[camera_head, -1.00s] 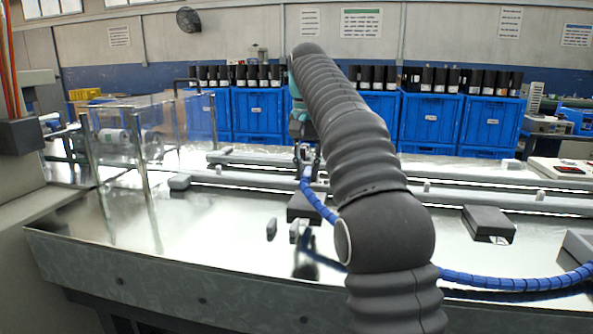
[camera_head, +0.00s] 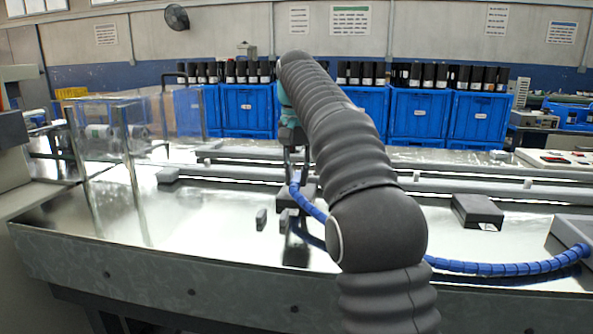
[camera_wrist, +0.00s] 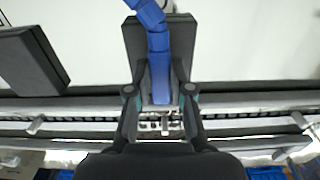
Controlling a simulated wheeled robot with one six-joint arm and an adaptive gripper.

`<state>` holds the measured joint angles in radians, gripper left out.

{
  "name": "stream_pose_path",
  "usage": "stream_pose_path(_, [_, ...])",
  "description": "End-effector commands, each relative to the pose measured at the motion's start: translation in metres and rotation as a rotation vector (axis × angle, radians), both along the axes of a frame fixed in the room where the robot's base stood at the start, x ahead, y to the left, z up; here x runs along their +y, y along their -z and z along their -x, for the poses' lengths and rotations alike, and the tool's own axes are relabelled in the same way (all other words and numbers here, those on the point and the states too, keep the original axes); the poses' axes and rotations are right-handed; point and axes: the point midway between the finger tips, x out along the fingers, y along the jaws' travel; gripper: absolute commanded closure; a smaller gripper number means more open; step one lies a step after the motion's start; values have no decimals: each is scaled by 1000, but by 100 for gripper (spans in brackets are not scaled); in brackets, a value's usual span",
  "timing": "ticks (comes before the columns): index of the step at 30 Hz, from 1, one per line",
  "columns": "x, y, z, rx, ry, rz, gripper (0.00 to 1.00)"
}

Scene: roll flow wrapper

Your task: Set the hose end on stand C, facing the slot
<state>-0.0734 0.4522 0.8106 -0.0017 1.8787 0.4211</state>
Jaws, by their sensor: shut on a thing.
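My gripper (camera_wrist: 160,92) is shut on the end of the blue hose (camera_wrist: 158,45), which lies between its two fingers in the wrist view. In the head view my gripper (camera_head: 293,172) is over the table, and the hose (camera_head: 490,268) trails from it to the right. A dark block-shaped stand (camera_wrist: 134,32) is behind the hose end in the wrist view; it shows beside the gripper in the head view (camera_head: 309,194). I cannot tell whether hose and stand touch. A similar block (camera_head: 477,210) stands to the right. No letters are readable, and no slot is clear.
A grey box (camera_head: 574,231) is at the right, where the hose ends. Long grey rails (camera_head: 400,186) cross the table behind. A clear guard with metal posts (camera_head: 130,150) is at left. The front table is mostly bare.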

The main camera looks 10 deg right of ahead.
Motion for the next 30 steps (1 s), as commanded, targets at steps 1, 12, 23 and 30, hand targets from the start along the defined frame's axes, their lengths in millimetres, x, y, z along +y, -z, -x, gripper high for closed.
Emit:
stream_pose_path(1, [0, 4, 0, 0, 0, 0, 100])
stream_pose_path(12, [0, 7, -1, 0, 0, 0, 100])
stream_pose_path(23, [0, 10, 0, 1, 0, 1, 100])
stream_pose_path(30, [0, 14, -1, 0, 0, 0, 100])
